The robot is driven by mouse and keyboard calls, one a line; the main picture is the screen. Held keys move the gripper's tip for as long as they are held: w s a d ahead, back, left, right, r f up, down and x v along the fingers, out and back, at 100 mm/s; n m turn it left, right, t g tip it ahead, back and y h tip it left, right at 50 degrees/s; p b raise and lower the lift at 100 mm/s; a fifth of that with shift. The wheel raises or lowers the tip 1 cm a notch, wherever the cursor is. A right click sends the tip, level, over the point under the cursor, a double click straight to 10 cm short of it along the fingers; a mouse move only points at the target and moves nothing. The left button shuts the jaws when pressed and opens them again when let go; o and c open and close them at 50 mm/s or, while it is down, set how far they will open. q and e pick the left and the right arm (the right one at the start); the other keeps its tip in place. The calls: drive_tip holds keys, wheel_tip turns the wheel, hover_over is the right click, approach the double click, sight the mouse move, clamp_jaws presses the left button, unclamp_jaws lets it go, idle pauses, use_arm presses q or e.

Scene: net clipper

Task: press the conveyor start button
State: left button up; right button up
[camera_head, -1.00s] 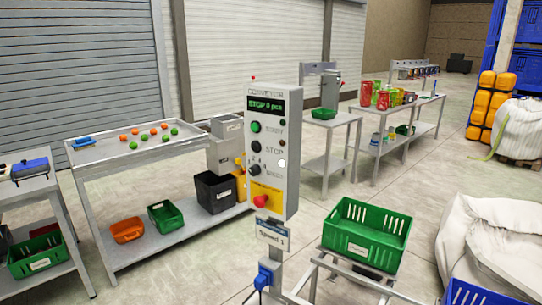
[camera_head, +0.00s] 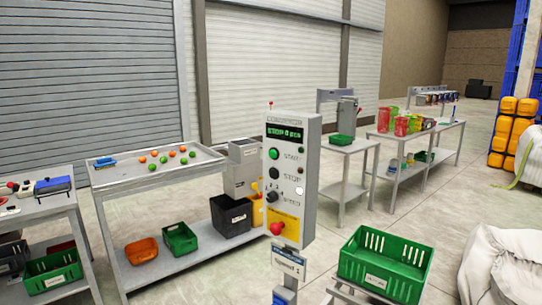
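The conveyor control box (camera_head: 306,190) stands upright on a post near the middle of the view. Its green start button (camera_head: 273,155) is at the upper left of the panel, beside the word START. Below it are a black stop button (camera_head: 273,173), a speed knob (camera_head: 271,197) and a red mushroom button (camera_head: 276,229) on a yellow plate. The small green display (camera_head: 285,133) at the top appears to read STOP. Neither of my grippers is in view.
A green crate (camera_head: 386,265) sits on a metal frame just right of the post. A steel table (camera_head: 150,178) with orange and green items stands behind to the left. Another table (camera_head: 38,207) is at the left edge. Open floor lies between them and to the right.

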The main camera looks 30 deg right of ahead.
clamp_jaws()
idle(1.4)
